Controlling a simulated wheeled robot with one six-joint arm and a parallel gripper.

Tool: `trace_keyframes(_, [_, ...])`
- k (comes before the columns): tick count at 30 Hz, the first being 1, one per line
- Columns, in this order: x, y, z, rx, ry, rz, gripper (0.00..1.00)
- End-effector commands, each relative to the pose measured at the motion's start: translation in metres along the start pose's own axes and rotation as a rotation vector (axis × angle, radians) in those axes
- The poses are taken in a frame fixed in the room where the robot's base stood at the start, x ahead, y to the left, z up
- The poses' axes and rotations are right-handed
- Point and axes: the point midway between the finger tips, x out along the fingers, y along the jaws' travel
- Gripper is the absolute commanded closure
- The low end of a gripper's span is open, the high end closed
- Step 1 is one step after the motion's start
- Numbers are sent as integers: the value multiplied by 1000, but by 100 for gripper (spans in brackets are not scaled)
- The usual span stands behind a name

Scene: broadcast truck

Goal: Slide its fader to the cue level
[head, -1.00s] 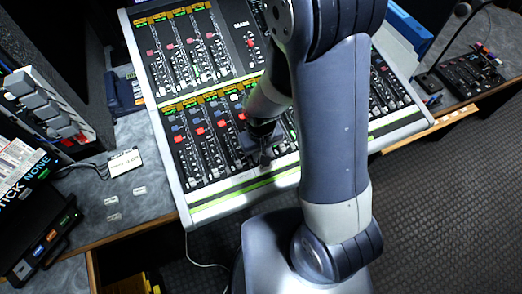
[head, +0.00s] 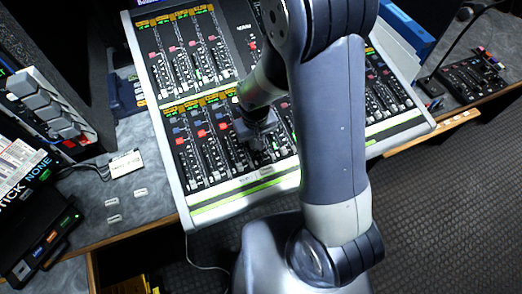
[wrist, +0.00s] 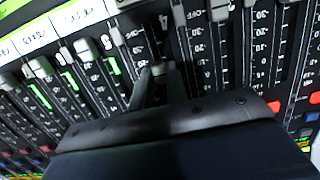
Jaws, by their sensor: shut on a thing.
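The mixing console (head: 240,194) has two banks of channel strips with faders. My gripper (head: 262,144) is low over the lower bank, partly behind my arm. In the wrist view my gripper (wrist: 160,78) has its two dark fingers closed around a small grey fader cap (wrist: 158,68). The cap stands in its slot, a little out of line with the neighbouring caps. Other grey caps (wrist: 82,47) stand in a row to its left. Printed level marks run beside the slots. In the head view the held cap is hidden by the gripper, and its exact level cannot be read.
Neighbouring fader caps (wrist: 219,10) stand close to my fingers. A grey box of keys (head: 45,105) and a dark device (head: 40,235) stand at the left. A smaller control panel (head: 470,80) lies at the right. Dark floor (head: 450,220) is open at lower right.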

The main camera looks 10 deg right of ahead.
Motion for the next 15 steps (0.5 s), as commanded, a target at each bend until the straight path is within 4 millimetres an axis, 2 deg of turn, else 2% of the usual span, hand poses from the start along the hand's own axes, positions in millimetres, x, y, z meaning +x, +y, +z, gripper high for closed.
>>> trace_keyframes(3, [-2, 0, -17, 1, 3, 0, 100])
trace_keyframes(6, [-3, 0, -22, 1, 1, 0, 100])
trace_keyframes(15, [-4, 0, -24, 0, 2, 0, 100])
